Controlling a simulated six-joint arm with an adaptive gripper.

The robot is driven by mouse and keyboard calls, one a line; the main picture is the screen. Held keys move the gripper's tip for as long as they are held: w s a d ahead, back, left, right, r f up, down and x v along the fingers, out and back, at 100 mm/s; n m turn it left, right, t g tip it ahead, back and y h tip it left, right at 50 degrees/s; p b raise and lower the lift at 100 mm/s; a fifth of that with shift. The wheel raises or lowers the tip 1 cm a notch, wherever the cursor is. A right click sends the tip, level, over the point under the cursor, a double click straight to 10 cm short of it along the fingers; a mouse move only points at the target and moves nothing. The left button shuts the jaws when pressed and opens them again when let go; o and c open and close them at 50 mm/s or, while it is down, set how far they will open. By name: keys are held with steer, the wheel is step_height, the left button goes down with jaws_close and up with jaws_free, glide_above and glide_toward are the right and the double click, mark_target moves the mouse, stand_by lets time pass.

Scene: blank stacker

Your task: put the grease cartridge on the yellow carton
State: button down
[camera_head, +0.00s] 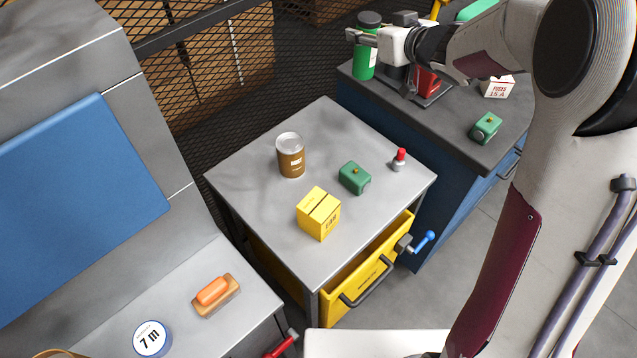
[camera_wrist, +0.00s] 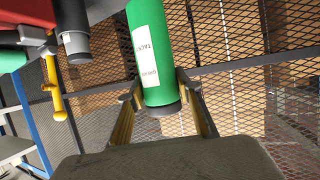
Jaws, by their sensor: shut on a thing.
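The green grease cartridge (camera_head: 364,56) has a dark cap and a white label. It is upright above or at the left edge of the far blue workbench; I cannot tell whether it still touches it. My gripper (camera_head: 362,37) is shut on the cartridge. In the wrist view, the cartridge (camera_wrist: 150,45) stands between the two fingers of my gripper (camera_wrist: 165,108). The yellow carton (camera_head: 318,213) sits on the grey-topped table (camera_head: 330,120), near its front left edge, well away from my gripper. Nothing lies on its top.
On the table, a brown tin (camera_head: 291,160) stands behind the carton, a green box (camera_head: 355,178) right of it, and a red-topped object (camera_head: 399,160) farther right. The yellow drawer (camera_head: 370,265) below is partly open. A red device (camera_head: 428,84) stands on the far bench.

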steer(key=shift+s+a+r, duration=0.1)
steer(key=shift+s+r, duration=0.15)
steer(key=shift+r, duration=0.05)
steer(key=s+a+n+g+y, duration=0.2)
steer(key=s+a+n+g, duration=0.1)
steer(key=s, duration=0.6)
steer(key=s+a+f+n+g+y, duration=0.1)
steer(key=s+a+n+g+y, duration=0.1)
steer(key=s+n+g, duration=0.3)
steer(key=s+a+f+n+g+y, duration=0.1)
steer(key=s+a+n+g+y, duration=0.2)
steer(key=s, duration=1)
steer(key=shift+s+a+n+g, duration=0.25)
steer(key=shift+a+n+g, duration=0.25)
steer(key=shift+a+n, duration=0.15)
steer(key=shift+f, duration=0.15)
step_height(320, 180, down, 6)
steer(key=shift+f, duration=0.15)
steer(key=shift+f, duration=1.8)
steer(key=shift+f, duration=0.15)
